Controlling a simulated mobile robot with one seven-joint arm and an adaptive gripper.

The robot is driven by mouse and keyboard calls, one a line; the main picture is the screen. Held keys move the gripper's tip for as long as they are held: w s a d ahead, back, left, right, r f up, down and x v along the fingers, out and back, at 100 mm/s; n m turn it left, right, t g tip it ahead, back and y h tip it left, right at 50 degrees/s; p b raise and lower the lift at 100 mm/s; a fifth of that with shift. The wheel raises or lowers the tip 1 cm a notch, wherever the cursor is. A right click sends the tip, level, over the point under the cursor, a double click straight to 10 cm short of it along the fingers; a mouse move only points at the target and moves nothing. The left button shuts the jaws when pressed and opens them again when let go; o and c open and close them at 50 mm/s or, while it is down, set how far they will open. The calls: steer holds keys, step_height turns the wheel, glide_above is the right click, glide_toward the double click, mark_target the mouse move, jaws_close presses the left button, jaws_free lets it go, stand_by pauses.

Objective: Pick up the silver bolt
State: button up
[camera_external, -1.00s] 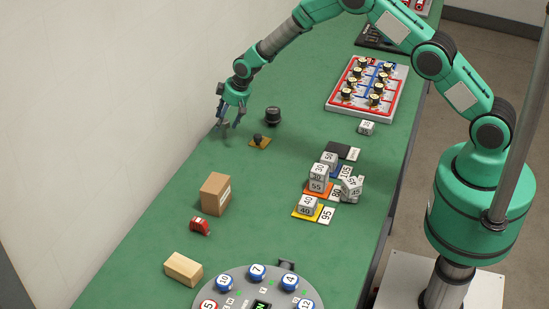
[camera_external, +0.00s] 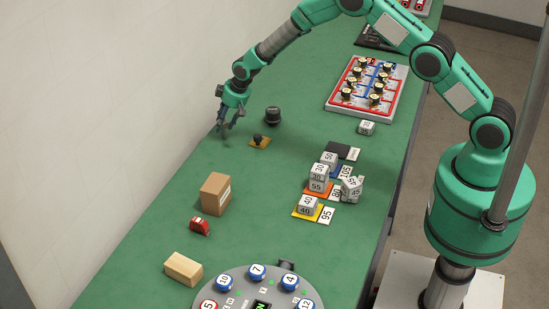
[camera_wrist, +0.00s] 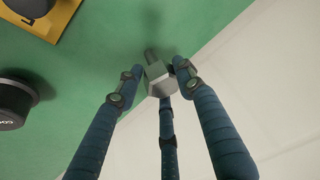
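The silver bolt (camera_wrist: 159,80) shows in the wrist view, its hexagonal head toward the camera and its narrower shank pointing toward the green table. My gripper (camera_wrist: 157,76) has its three blue fingers around the bolt head. A narrow gap shows between the left fingertip and the head. The right fingertip and the lower middle finger overlap or lie close to its edge, and I cannot tell whether they touch. In the external view my gripper (camera_external: 226,126) is low over the table's wall-side edge, and the bolt cannot be made out there.
A black knob on a yellow plate (camera_external: 260,141) and a dark cylinder (camera_external: 273,116) stand right of my gripper. A cardboard box (camera_external: 215,193), red toy car (camera_external: 199,226) and wooden block (camera_external: 183,268) lie nearer the camera. The white wall (camera_external: 110,100) is close on the left.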

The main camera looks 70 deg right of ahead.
steer(key=shift+r, duration=0.1)
steer(key=shift+r+p, duration=0.35)
steer(key=shift+r, duration=4.6)
